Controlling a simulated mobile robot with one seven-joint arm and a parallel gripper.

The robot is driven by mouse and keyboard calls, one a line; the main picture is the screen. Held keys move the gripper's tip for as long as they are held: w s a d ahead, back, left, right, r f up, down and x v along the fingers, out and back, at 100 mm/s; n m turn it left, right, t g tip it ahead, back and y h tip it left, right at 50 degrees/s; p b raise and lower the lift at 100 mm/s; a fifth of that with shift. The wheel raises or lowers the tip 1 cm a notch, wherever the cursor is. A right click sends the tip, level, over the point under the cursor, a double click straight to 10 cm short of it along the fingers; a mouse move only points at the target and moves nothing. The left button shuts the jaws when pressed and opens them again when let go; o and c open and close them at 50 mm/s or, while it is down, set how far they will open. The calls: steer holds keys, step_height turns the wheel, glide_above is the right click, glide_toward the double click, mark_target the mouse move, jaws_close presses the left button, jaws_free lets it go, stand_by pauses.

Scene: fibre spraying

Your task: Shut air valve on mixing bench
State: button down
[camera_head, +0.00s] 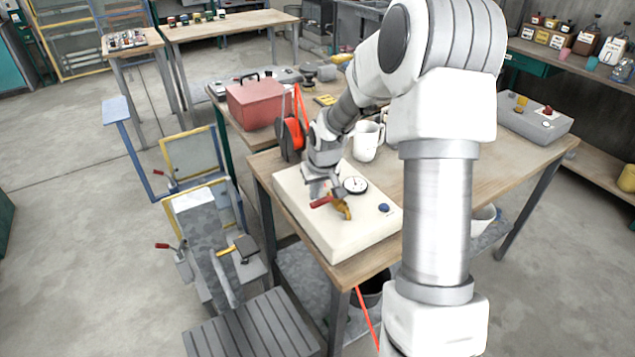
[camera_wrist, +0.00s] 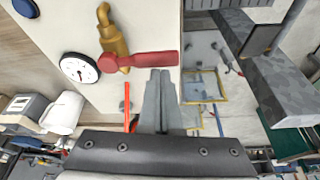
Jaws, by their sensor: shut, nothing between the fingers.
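The air valve has a brass body (camera_head: 342,207) and a red lever handle (camera_head: 321,201), and stands on a cream box (camera_head: 345,240) on the bench. In the wrist view the brass body (camera_wrist: 112,40) is at upper centre. The red handle (camera_wrist: 150,60) sticks out sideways from it towards the box's edge. My gripper (camera_head: 318,192) is at the box, right by the handle. In the wrist view its closed fingers (camera_wrist: 160,75) end at the handle's edge, with nothing between them. I cannot tell whether they touch the handle.
A round gauge (camera_head: 355,185) and a blue button (camera_head: 384,208) are on the same box. A white mug (camera_head: 366,142) and red ear defenders (camera_head: 291,135) stand behind it. A red toolbox (camera_head: 257,103) is farther back. A grey chair-like stand (camera_head: 205,240) is left of the bench.

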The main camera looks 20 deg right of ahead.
steer(key=v, duration=1.7)
steer(key=shift+s+r, duration=0.1)
steer(key=shift+s, duration=0.05)
